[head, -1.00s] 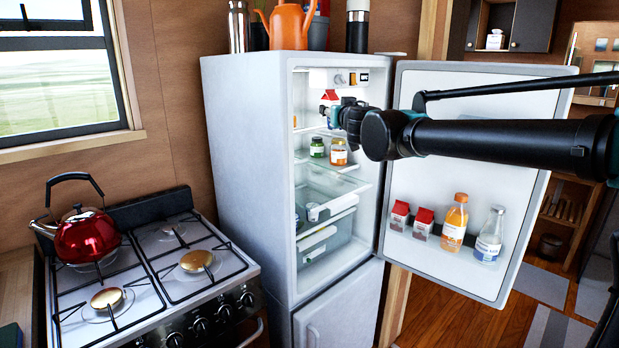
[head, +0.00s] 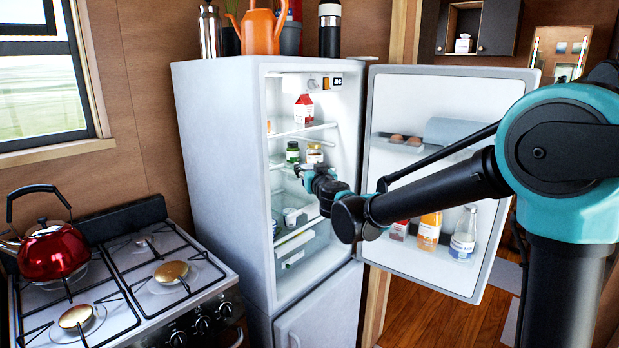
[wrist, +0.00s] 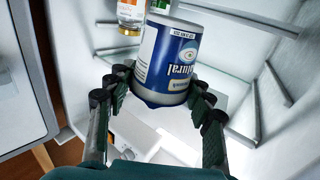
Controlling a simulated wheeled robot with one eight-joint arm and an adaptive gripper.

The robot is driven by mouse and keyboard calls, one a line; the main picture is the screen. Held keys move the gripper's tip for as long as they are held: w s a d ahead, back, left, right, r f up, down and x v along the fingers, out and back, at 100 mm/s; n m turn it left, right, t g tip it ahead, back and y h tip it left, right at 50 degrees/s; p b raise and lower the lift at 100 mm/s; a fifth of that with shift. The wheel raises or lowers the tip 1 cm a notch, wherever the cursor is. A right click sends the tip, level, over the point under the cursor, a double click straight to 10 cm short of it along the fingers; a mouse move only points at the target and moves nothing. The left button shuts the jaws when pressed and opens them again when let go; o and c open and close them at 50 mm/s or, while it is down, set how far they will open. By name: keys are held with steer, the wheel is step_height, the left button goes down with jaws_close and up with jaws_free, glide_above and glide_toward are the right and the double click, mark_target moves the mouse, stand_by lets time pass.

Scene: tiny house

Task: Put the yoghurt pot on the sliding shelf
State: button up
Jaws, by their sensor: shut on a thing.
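My gripper (head: 303,172) is inside the open fridge, in front of the jars and above the lower shelves. In the wrist view, the gripper (wrist: 160,92) is shut on the yoghurt pot (wrist: 170,62), a blue and white pot marked "natural". The fingers hold it from both sides. In the head view, I cannot clearly make out the held pot at the gripper. Glass shelves cross the fridge interior. I cannot tell for sure which one is the sliding shelf.
A green-lidded jar (head: 292,152) and an orange jar (head: 314,154) stand near the gripper. The open door (head: 440,150) is on the right.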

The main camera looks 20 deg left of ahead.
steer(key=shift+f, duration=1.5)
steer(key=shift+f, duration=0.1)
steer(key=o, duration=1.2)
steer(key=shift+o, duration=0.2)
